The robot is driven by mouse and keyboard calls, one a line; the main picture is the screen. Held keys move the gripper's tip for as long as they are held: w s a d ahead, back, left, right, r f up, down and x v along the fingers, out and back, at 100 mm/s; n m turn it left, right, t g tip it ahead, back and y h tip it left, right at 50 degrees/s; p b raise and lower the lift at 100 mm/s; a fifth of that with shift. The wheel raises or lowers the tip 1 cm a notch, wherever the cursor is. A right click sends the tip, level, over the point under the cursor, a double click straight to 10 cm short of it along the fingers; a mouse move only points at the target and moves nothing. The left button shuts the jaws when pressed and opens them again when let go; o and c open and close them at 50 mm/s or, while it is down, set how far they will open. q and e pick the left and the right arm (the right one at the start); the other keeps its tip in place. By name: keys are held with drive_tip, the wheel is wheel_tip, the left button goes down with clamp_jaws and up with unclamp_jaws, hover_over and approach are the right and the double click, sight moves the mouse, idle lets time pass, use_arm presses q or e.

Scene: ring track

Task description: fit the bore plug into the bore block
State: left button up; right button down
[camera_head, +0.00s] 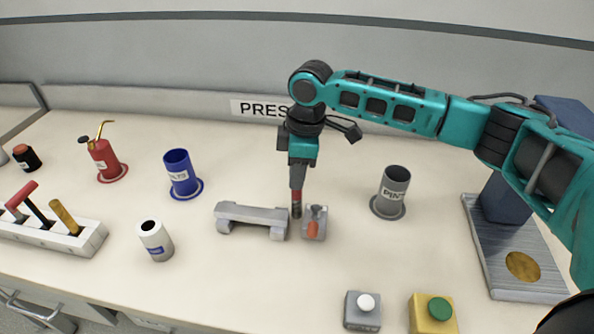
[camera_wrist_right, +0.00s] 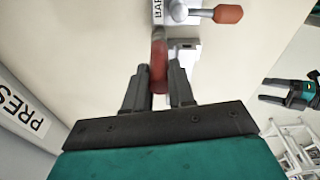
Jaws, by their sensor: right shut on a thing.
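My right gripper (camera_head: 298,165) is shut on the red handle of the bore plug (camera_head: 297,180). The plug hangs upright with its dark metal end down, between two grey pieces. In the right wrist view the red plug (camera_wrist_right: 158,62) shows between the fingers (camera_wrist_right: 158,80). Right of it in the head view is a small grey block (camera_head: 320,225) with an orange handle; left is a grey footed piece (camera_head: 250,215). I cannot tell which is the bore block, nor whether the plug's tip touches anything. A small teal and black shape (camera_wrist_right: 290,93) may be my left gripper.
A grey cup (camera_head: 391,190) stands right of the arm, a blue cup (camera_head: 180,172) and white can (camera_head: 154,240) to the left. The table between is clear.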

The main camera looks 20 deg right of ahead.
drive_tip(key=shift+f, duration=0.1)
drive_tip(key=c, duration=1.3)
unclamp_jaws()
drive_tip(key=shift+c, duration=0.2)
drive_tip(key=o, duration=0.4)
